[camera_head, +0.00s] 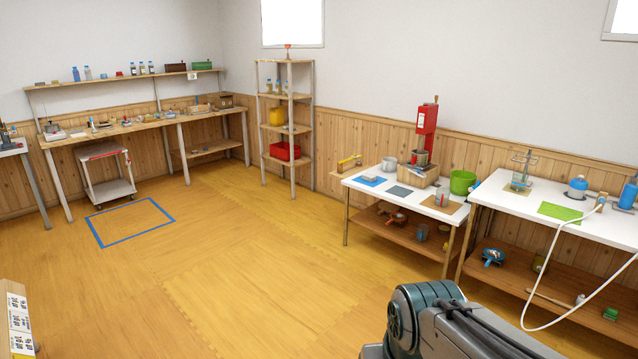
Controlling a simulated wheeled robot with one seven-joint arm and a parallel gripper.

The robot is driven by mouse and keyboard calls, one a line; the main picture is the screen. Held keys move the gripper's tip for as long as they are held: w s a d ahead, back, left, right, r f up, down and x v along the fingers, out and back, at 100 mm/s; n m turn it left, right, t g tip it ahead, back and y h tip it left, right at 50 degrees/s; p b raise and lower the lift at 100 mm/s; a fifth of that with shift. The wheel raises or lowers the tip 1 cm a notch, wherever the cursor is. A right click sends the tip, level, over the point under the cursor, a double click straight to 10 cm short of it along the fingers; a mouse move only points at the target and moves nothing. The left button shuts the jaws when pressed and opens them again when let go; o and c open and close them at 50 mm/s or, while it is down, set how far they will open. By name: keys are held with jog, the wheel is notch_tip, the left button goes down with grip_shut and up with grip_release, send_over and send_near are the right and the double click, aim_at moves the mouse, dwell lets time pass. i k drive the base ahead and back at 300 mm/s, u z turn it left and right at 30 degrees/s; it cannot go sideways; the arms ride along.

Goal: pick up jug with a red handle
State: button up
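I cannot make out for certain a jug with a red handle. A clear vessel (442,197) stands near the front right corner of the white table (408,200), and a pale rounded vessel (389,164) stands at its back left. The colour of their handles is too small to tell. A small item with some red (396,219) sits on the shelf under that table, its shape unclear. My gripper is out of view; only part of my arm shows at the bottom right.
A green bucket (462,182) and a wooden box (420,176) stand on the white table. A second white table (500,198) with a hose stands at right. A shelf rack (286,125), workbench (150,122) and trolley (108,190) stand at the back. The middle floor is clear.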

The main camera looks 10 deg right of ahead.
aim_at(442, 199)
jog(key=z, duration=0.2)
jog(key=i, duration=2.1)
jog(key=z, duration=0.6)
jog(key=i, duration=1.75)
jog(key=z, duration=0.2)
jog(key=i, duration=0.95)
jog(key=z, duration=0.1)
